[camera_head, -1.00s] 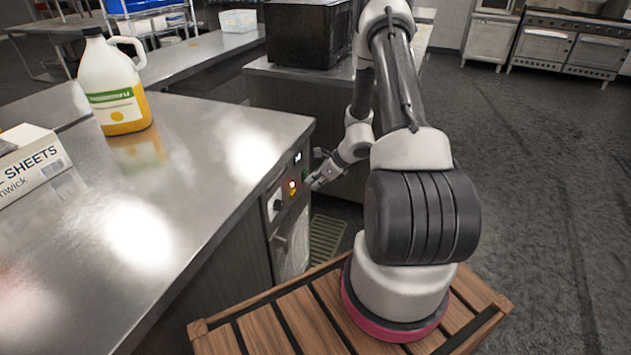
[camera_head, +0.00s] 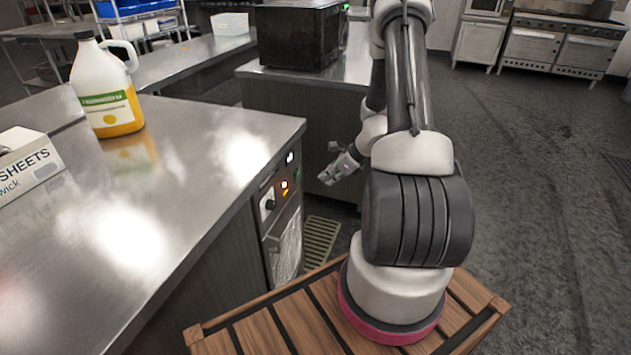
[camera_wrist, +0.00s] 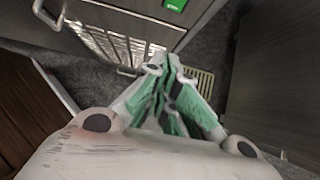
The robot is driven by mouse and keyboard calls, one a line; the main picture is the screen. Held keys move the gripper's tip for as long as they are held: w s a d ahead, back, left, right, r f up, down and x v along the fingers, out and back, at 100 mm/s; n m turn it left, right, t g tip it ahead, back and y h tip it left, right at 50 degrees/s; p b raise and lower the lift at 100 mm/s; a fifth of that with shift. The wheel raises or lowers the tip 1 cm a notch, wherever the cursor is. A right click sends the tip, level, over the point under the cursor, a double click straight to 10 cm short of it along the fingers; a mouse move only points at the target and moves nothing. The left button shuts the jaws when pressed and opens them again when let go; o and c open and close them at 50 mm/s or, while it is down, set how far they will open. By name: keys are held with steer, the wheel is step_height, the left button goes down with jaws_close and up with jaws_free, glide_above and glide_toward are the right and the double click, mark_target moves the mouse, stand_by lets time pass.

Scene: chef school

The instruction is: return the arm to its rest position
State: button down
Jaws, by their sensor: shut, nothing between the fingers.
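My gripper (camera_head: 332,176) shows in the head view at the end of my bent arm, to the right of the steel counter's control panel. It is apart from the panel, with a clear gap between them. In the wrist view my gripper (camera_wrist: 165,75) has its green-padded fingers drawn together with nothing between them. Part of my wrist is hidden behind my arm in the head view.
The control panel (camera_head: 281,190) has a knob and a lit orange light. A steel counter (camera_head: 190,215) holds a jug (camera_head: 108,85) and a box (camera_head: 25,165). A black appliance (camera_head: 298,35) stands behind. Open floor (camera_head: 540,200) lies right.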

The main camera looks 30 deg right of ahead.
steer(key=s+d+r, duration=0.2)
steer(key=s+r, duration=0.1)
steer(key=shift+s+d, duration=0.1)
steer(key=shift+d, duration=0.15)
steer(key=s+a+n+g+y, duration=0.2)
steer(key=s+a+n, duration=0.1)
steer(key=s+n, duration=0.35)
steer(key=s+a+r+n+h, duration=0.2)
steer(key=s+r+n, duration=0.3)
steer(key=r, duration=0.6)
steer(key=s+a+r+n+h, duration=0.2)
steer(key=s+a+r+n, duration=0.3)
steer(key=r+n, duration=0.4)
steer(key=s+a+r+n+h, duration=0.2)
steer(key=s+a+r+n, duration=0.2)
steer(key=r, duration=1)
steer(key=s+n, duration=0.3)
steer(key=n, duration=0.1)
steer(key=shift+s+r+t+h, duration=0.15)
steer(key=shift+r+t+h, duration=0.15)
steer(key=shift+r, duration=0.1)
